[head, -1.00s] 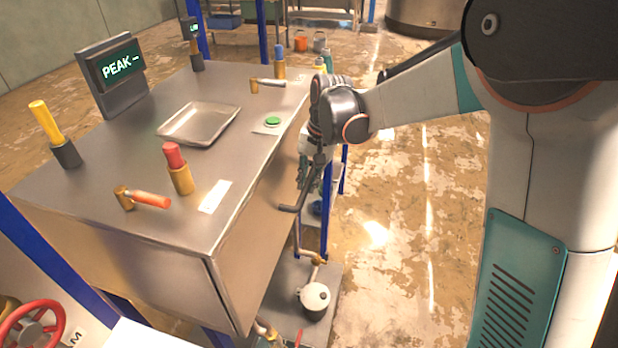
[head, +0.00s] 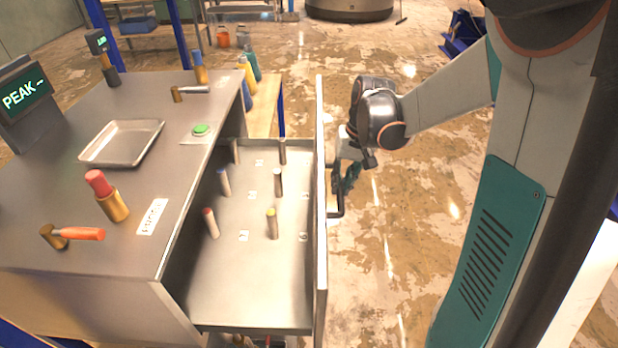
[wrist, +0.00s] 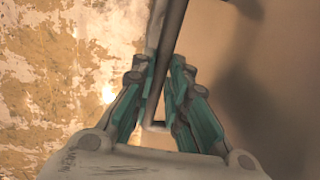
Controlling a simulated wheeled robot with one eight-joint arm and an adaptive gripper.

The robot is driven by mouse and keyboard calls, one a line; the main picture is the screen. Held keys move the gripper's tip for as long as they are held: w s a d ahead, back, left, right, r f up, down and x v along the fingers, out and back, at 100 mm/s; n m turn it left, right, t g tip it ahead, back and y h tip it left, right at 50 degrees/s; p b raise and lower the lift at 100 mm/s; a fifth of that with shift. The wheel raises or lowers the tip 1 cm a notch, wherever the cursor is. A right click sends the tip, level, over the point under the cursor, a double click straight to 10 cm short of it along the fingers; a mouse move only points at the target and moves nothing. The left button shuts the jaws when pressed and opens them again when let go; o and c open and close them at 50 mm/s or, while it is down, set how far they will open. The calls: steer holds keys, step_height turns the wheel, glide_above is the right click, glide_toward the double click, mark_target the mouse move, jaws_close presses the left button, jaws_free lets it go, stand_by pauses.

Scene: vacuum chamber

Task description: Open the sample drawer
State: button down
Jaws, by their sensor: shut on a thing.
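The sample drawer (head: 258,288) is pulled well out of the right side of the metal cabinet (head: 120,300) in the head view. Several small sample cylinders with coloured tops stand in it, among them a red-topped one (head: 211,223) and a yellow-topped one (head: 272,224). The drawer front (head: 321,255) stands edge-on at the right. Its dark bar handle (head: 336,214) is on the outer face. My gripper (head: 344,183) is at this handle, outside the drawer. In the wrist view my gripper (wrist: 155,95) has its teal fingers on both sides of the bar handle (wrist: 168,45), shut on it.
Bare floor (head: 420,230) lies to the right of the drawer front.

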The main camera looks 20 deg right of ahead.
steer(key=d, duration=0.1)
steer(key=s+d, duration=0.1)
steer(key=d, duration=0.2)
steer(key=shift+s+d, duration=0.25)
steer(key=shift+s, duration=0.15)
steer(key=c, duration=1.6)
jaws_free()
steer(key=shift+o, duration=0.2)
step_height(320, 180, up, 12)
steer(key=d, duration=0.2)
steer(key=shift+s, duration=0.4)
steer(key=shift+f, duration=0.15)
